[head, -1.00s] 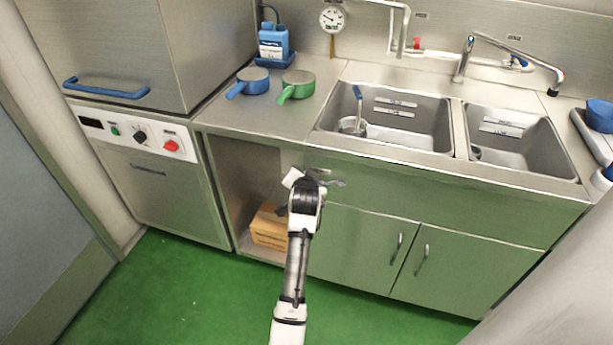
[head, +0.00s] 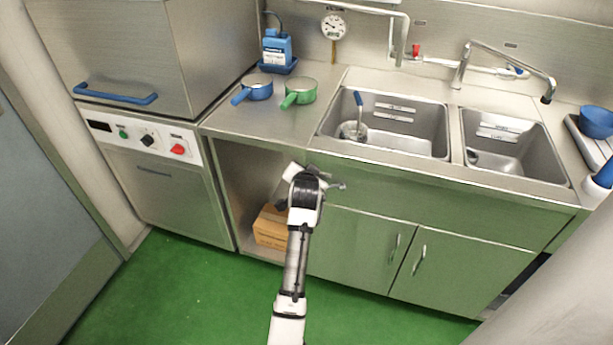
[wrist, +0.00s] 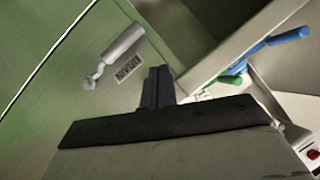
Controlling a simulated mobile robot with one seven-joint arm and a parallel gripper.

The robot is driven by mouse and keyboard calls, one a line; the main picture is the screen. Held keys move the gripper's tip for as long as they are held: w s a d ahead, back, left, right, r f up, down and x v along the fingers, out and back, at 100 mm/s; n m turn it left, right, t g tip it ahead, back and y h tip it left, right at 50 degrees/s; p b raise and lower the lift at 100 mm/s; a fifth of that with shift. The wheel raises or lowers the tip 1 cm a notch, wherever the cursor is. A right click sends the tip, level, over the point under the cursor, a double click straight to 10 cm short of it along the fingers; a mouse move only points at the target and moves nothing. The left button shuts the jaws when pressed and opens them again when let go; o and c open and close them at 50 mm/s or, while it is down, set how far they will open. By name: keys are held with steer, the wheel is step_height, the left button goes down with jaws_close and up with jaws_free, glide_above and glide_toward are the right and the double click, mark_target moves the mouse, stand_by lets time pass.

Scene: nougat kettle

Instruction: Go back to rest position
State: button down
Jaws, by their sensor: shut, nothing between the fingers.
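My gripper (head: 338,186) is in front of the sink counter's front edge, near the open bay, with nothing held. In the wrist view its dark fingers (wrist: 157,86) are together and empty. My arm reaches up from the bottom middle of the head view and is bent at the wrist. The gripper is small and partly hidden by the wrist in the head view.
A blue pan (head: 257,86) and green pan (head: 300,93) stand on the counter left of the sink (head: 400,143). A cardboard box (head: 270,228) sits in the bay below. A grey lever (wrist: 115,55) shows in the wrist view. Green floor is clear.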

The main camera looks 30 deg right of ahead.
steer(key=s+a+r+b, duration=0.2)
steer(key=s+a+r, duration=0.2)
steer(key=s+a, duration=0.1)
steer(key=shift+a+r, duration=0.4)
steer(key=shift+a, duration=0.05)
